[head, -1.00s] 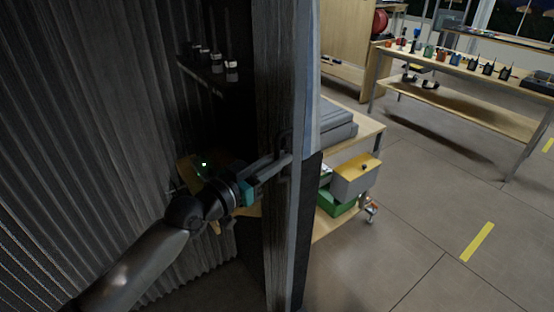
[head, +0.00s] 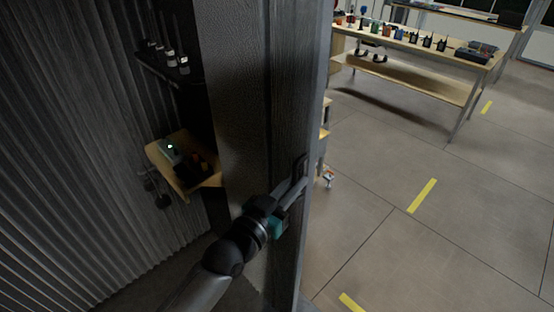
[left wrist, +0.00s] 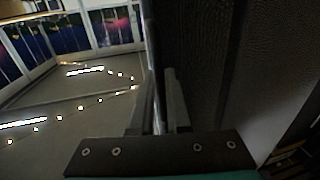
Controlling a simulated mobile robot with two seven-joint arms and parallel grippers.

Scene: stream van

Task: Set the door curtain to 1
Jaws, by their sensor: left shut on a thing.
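The door curtain (head: 238,100) shows in the head view as a tall dark textured panel with a grey edge strip, standing upright across the middle. A small dark handle (head: 301,166) sits on its edge strip. My left gripper (head: 294,188) reaches in from below and is shut on this handle. In the left wrist view, the two fingers of the left gripper (left wrist: 158,112) close around a thin upright dark bar, beside the curtain's dark face (left wrist: 203,60). The fingertips partly hide the handle. My right gripper is in neither view.
A corrugated wall (head: 70,150) stands at left, with a dark shelf (head: 168,72) of small jars and a wooden shelf (head: 188,184). A long workbench (head: 420,82) with several small devices is at back right. Open floor (head: 370,200) with yellow marks lies right of the curtain.

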